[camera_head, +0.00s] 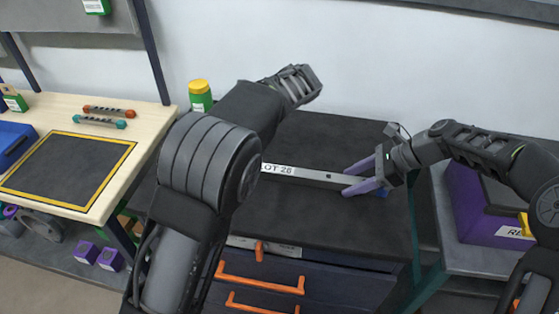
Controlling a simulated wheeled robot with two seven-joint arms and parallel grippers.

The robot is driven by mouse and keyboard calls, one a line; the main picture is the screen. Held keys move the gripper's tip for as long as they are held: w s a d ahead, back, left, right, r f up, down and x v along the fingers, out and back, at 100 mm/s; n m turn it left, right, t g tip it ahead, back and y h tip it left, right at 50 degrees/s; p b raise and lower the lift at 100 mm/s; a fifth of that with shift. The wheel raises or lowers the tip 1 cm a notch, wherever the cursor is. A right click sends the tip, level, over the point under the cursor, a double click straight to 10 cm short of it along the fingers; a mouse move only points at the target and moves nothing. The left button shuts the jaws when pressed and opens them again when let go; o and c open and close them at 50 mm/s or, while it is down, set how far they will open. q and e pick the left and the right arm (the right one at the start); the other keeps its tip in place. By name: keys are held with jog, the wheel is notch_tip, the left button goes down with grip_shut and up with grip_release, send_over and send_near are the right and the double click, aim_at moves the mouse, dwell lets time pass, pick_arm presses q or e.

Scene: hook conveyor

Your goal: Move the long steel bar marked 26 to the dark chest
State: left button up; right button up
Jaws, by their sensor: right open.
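The long steel bar (310,174) is pale grey with a white label, of which "LOT 26" shows, and a blue right end. It lies along, or just over, the dark top of the chest (330,225), which has orange drawer handles. My left arm hides the bar's left part. My right gripper (354,178) is open, with its purple fingers at the bar's right end, near the blue tip. Whether the fingers touch it I cannot tell.
A wooden table (140,125) at left holds a yellow-edged dark mat (70,168), two small bars (100,121) and a blue bin (12,145). A green jar with a yellow lid (200,95) stands behind my left arm. A purple box (475,215) sits at right.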

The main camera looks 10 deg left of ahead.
jog(key=v, duration=1.2)
dwell(0.3)
